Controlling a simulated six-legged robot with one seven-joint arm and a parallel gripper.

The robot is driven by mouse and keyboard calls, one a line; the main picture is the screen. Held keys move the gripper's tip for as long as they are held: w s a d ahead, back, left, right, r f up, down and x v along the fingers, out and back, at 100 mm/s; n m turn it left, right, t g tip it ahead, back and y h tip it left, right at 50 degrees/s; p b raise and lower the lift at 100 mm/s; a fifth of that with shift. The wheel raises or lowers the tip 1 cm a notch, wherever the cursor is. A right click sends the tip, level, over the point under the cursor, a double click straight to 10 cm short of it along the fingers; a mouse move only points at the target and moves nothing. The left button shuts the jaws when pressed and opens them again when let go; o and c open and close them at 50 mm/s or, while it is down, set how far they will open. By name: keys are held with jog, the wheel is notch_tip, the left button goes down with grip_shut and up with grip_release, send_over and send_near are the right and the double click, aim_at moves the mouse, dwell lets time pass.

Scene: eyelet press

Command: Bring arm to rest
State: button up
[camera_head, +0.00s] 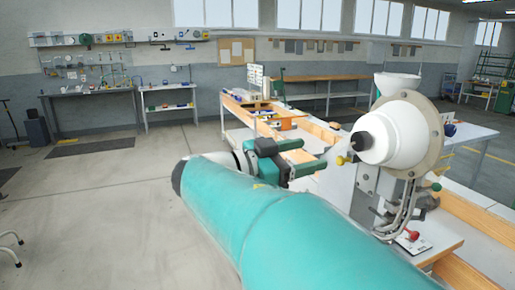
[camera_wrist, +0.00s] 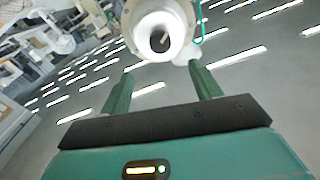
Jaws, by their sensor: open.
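My gripper (camera_head: 309,154) is at the end of my teal arm, left of the eyelet press, with its two green fingers apart and nothing seen between them. The press (camera_head: 400,135) has a white rounded body with a black nose, a round flange and a white bowl on top. It stands on the bench at right. In the wrist view, my open fingers (camera_wrist: 161,72) point toward the white press body (camera_wrist: 160,22), which shows beyond them. A gap shows between gripper and press in the head view. My forearm hides part of the bench.
A long wooden-edged workbench (camera_head: 457,240) runs along the right, with a red-knobbed item (camera_head: 413,236) near the press base. Further benches (camera_head: 95,92) and shelves (camera_head: 168,106) stand at the back wall. The floor (camera_head: 95,200) at left is largely clear.

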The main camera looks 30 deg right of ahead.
jog(key=shift+a, duration=0.25)
dwell(0.3)
jog(key=s+a+f+n+t+y, duration=0.2)
jog(key=a+f+n+y, duration=0.3)
jog(key=f, duration=0.3)
jog(key=s+a+f+n+t+y, duration=0.3)
jog(key=f+n+y, duration=0.1)
jog(key=f+n, duration=0.45)
jog(key=a+f+n+t+y, duration=0.2)
jog(key=a+f+n+y, duration=0.1)
jog(key=a, duration=0.3)
jog(key=a+f+n+t+y, duration=0.2)
jog(key=a+f+n+y, duration=0.2)
jog(key=a+n+y, duration=0.1)
jog(key=shift+s+a+n+y, duration=0.3)
jog(key=shift+a+y, duration=0.2)
jog(key=shift+a, duration=0.7)
jog(key=c, duration=0.5)
jog(key=shift+d, duration=0.1)
jog(key=shift+c, duration=0.4)
